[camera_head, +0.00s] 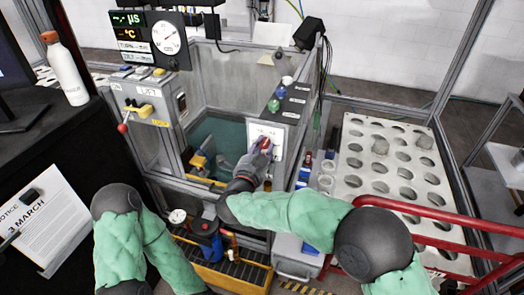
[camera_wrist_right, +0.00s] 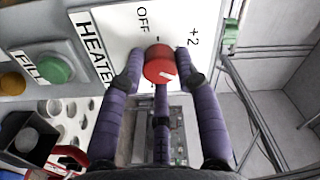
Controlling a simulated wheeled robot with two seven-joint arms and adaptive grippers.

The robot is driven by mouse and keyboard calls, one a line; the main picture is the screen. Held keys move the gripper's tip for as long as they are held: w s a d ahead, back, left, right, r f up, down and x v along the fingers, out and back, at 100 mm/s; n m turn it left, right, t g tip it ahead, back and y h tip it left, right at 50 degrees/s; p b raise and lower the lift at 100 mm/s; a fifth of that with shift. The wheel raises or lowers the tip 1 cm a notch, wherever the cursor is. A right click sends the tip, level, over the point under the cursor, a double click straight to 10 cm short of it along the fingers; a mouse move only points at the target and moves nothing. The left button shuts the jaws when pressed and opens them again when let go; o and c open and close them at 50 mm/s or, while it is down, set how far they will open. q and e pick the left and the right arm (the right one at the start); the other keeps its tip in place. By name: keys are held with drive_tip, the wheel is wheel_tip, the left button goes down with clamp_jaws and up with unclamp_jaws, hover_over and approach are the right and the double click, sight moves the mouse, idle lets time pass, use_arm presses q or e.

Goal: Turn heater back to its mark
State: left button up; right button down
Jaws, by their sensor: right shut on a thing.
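The heater knob is a red round dial (camera_wrist_right: 160,62) with a white pointer line, on a white plate (camera_wrist_right: 112,28) lettered HEATER, OFF and +2. In the wrist view the pointer line lies toward the lower right of the knob's face. In the head view the knob (camera_head: 265,143) shows as a small red spot on the pale panel. My right gripper (camera_head: 258,153) is shut on it, its purple fingers either side and one below. The fingers hide part of the plate's markings. My left arm is at the lower left; its gripper is not in view.
A green FILL button (camera_wrist_right: 56,70) sits beside the heater plate. An open tank (camera_head: 215,135) lies left of my right gripper. A perforated pale rack (camera_head: 400,150) and red rails (camera_head: 440,215) stand to the right. A lever with a red ball (camera_head: 122,128) is at the left.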

drive_tip(key=shift+d+r, duration=0.1)
drive_tip(key=shift+r, duration=0.15)
drive_tip(key=c, duration=0.9)
unclamp_jaws()
drive_tip(key=shift+f, duration=0.15)
drive_tip(key=shift+s, duration=0.15)
drive_tip(key=v, duration=1.1)
drive_tip(key=shift+s, duration=0.35)
